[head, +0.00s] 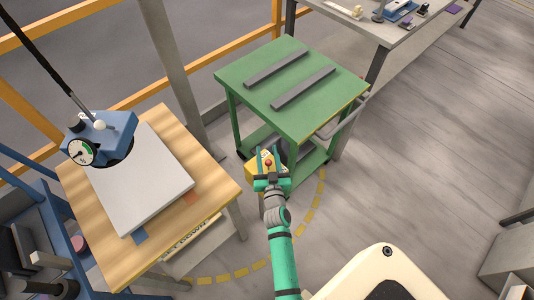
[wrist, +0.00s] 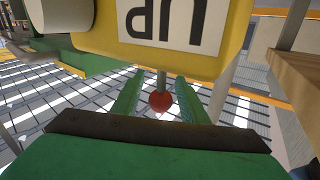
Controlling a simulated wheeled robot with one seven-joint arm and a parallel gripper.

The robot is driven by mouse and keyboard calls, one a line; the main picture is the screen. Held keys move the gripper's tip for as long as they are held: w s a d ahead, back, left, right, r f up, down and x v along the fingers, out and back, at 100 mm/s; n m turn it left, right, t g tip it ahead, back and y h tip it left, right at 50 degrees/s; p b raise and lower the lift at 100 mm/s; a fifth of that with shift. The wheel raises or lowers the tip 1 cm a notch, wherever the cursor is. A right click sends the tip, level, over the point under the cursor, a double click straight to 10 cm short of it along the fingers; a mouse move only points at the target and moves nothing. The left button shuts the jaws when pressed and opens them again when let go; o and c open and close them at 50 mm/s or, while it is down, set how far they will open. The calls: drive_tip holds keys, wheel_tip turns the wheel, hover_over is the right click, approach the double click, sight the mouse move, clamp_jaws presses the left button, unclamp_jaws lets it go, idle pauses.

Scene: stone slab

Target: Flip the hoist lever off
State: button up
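The hoist lever is a short grey stem with a red ball knob (wrist: 161,101) on a yellow box (wrist: 215,52). The box bears a white label with upside-down lettering that reads "UP" in part. In the head view, the yellow box (head: 252,171) and red knob (head: 268,162) sit beside the green cart's near corner. My gripper (wrist: 158,88) is open, with one green finger on each side of the lever. Gaps show between the knob and both fingers. In the head view, my gripper (head: 268,163) partly covers the box.
A blue vacuum lifter (head: 118,136) with a gauge hangs over a pale slab (head: 145,190) on a wooden table (head: 218,188) at left. The green cart (head: 245,73) carries two grey bars. A grey workbench (head: 400,38) stands behind.

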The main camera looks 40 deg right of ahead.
sight(263, 158)
clamp_jaws()
drive_tip(key=shift+w+a+f+n+g, duration=0.15)
drive_tip(key=shift+w+n+g, duration=0.15)
drive_tip(key=shift+g, duration=0.1)
drive_tip(key=shift+w+f+n+g+y, duration=0.25)
drive_tip(key=shift+n+g+y, duration=0.05)
drive_tip(key=shift+g, duration=0.2)
drive_tip(key=shift+w+f+n+g+y, duration=0.3)
drive_tip(key=shift+w+f+n+g, duration=0.1)
drive_tip(key=shift+g, duration=0.3)
drive_tip(key=shift+w+f+n+g, duration=0.25)
drive_tip(key=shift+f+n+g, duration=0.15)
drive_tip(key=shift+g, duration=0.3)
drive_tip(key=shift+y, duration=0.3)
